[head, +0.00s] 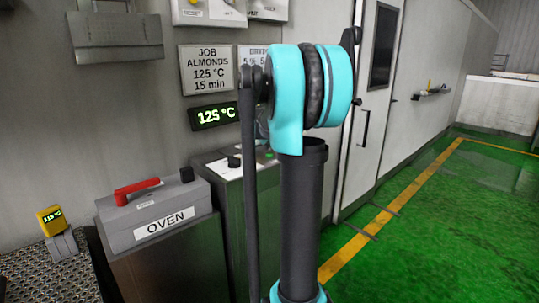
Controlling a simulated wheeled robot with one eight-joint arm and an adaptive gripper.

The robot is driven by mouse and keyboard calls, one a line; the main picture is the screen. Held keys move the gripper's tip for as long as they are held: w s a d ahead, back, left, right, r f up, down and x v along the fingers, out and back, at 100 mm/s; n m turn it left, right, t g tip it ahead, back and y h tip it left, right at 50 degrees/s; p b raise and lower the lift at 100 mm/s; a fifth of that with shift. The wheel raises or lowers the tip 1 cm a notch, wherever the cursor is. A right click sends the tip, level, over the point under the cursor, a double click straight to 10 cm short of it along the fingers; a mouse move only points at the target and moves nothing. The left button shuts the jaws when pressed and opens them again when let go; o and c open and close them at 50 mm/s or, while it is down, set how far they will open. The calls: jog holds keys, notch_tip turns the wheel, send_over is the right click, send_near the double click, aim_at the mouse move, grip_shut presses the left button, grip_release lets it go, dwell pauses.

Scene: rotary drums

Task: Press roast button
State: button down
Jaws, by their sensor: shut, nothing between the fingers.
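No button labelled roast can be read in the head view. A steel control pedestal (213,165) stands by the wall, with a black knob (234,161) on its top. Further controls on that top are small and partly hidden behind my arm. My arm rises in front of the pedestal's right side. My gripper is not visible.
A wall display (214,116) reads 125 °C below a sign (206,69) reading JOB ALMONDS, 125 °C, 15 min. A yellow meter (49,219) is at the far left. A white door (374,95) stands right of my arm. Green floor (450,220) is open at right.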

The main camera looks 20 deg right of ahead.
jog(key=shift+f, duration=0.15)
jog(key=shift+f, duration=0.25)
jog(key=shift+f, duration=0.55)
dwell(0.8)
jog(key=shift+r, duration=0.95)
jog(key=shift+r, duration=2.5)
